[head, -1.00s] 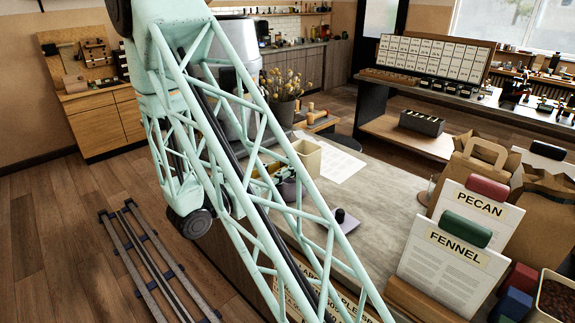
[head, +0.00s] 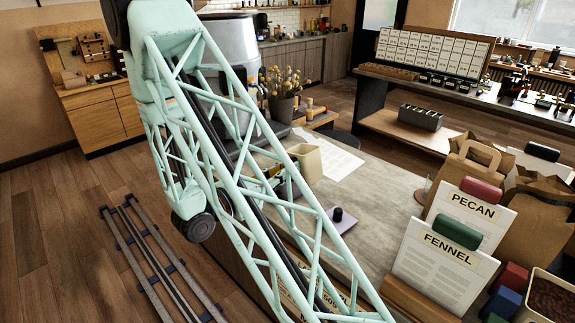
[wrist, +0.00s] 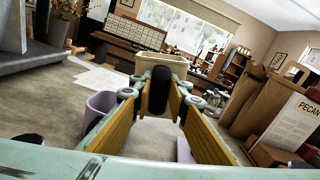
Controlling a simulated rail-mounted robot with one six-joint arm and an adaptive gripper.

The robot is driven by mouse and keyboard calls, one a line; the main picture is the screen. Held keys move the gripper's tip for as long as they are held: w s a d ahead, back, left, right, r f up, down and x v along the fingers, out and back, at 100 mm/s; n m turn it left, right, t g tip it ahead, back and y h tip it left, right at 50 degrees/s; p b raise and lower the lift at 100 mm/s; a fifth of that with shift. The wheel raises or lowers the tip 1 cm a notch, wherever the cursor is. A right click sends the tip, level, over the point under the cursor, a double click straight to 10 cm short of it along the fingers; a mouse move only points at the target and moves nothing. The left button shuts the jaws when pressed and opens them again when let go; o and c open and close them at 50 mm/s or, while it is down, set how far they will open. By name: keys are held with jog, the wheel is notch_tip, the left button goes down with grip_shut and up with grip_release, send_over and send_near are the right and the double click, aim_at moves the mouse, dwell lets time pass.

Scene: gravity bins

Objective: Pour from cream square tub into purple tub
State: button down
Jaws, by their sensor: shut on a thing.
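The cream square tub (head: 307,163) is raised over the counter in the head view, leaning a little to the left. In the wrist view the cream tub (wrist: 163,64) is at the far end of my gripper (wrist: 161,90), whose yellow-lined fingers are shut on it. The purple tub (wrist: 101,106) stands on the counter to the left of and below my gripper in the wrist view. In the head view the purple tub (head: 289,190) is partly hidden behind my lattice arm, just below the cream tub. The contents of both tubs are hidden.
A purple plate with a dark knob (head: 338,215) lies on the counter. White sheets (head: 333,160) lie behind the cream tub. PECAN (head: 470,206) and FENNEL (head: 445,265) signs and paper bags (head: 533,215) stand at the right. A flower pot (head: 282,108) stands behind.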

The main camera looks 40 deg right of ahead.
jog(key=shift+s+r+n+p, duration=0.2)
jog(key=shift+r+n+p, duration=0.15)
jog(key=shift+n+p, duration=0.8)
jog(key=shift+s+f+n+p, duration=0.1)
jog(key=shift+n+p, duration=1.85)
jog(key=shift+p, duration=1.2)
jog(key=shift+f, duration=0.1)
jog(key=shift+f+n+p, duration=0.15)
jog(key=shift+n+p, duration=0.6)
jog(key=shift+p, duration=0.1)
jog(key=shift+f+n+p, duration=0.15)
jog(key=shift+n+p, duration=0.6)
jog(key=shift+p, duration=0.05)
jog(key=shift+w+f+n+p, duration=0.25)
jog(key=shift+f+n+p, duration=0.05)
jog(key=shift+n+p, duration=0.35)
jog(key=shift+w+f+n+p, duration=0.2)
jog(key=shift+f+n+p, duration=0.1)
jog(key=shift+n+p, duration=0.3)
jog(key=shift+w+f+n+p, duration=0.15)
jog(key=shift+f+n+p, duration=0.15)
jog(key=shift+n, duration=0.25)
